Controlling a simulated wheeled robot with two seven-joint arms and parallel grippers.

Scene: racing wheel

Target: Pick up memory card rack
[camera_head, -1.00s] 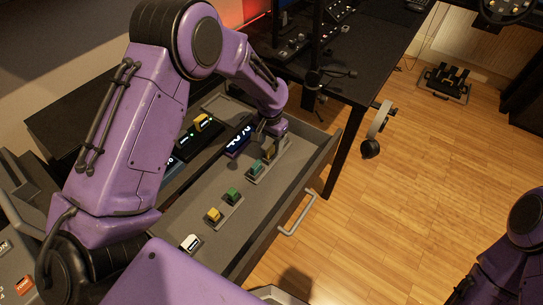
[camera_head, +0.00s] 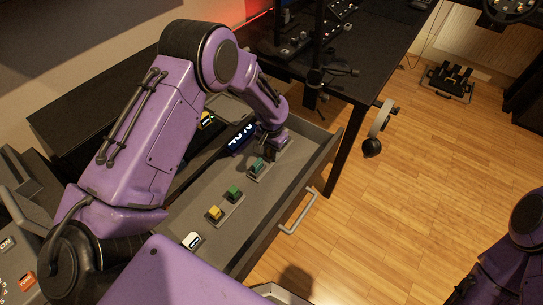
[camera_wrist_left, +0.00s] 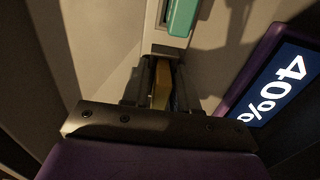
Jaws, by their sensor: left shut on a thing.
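The memory card rack (camera_head: 257,172) is a narrow grey strip in the open drawer, bearing a teal card (camera_head: 257,165). My left gripper (camera_head: 268,150) is over its far end and hides that end in the head view. In the left wrist view, my left gripper (camera_wrist_left: 161,85) is shut at the rack's near end, with a yellow card (camera_wrist_left: 160,85) between its fingers. The rack (camera_wrist_left: 166,48) runs up from there with the teal card (camera_wrist_left: 183,15) on it. I cannot tell whether the rack touches the drawer floor. My right gripper is out of view.
A second rack (camera_head: 226,212) with a yellow and a green card, and a white card (camera_head: 191,240), lie nearer in the drawer (camera_head: 215,235). A purple-framed display (camera_head: 240,138) stands beside the gripper; it reads 40% in the left wrist view (camera_wrist_left: 275,82). The drawer handle (camera_head: 298,211) sticks out front.

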